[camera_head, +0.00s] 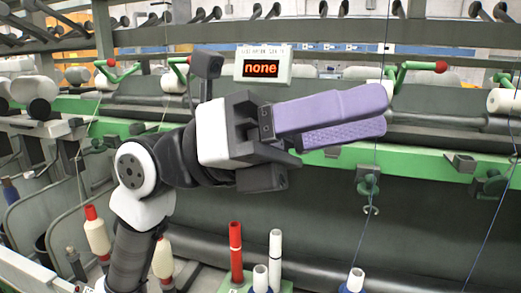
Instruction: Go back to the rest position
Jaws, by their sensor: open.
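My gripper (385,110) is in the upper middle of the head view, at the end of my raised arm. Its two purple fingers point right, apart from each other, with nothing seen between them. The fingers are in front of the green rail (415,160) of the spinning frame in the picture. Part of the rail is hidden behind my arm and gripper.
A display (263,66) reading "none" is above my gripper. Below stand a red tube (236,250), a white tube (275,255) and a yarn bobbin (97,235). Green levers with red knobs (441,66) jut from the frame. Thin threads run down at right.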

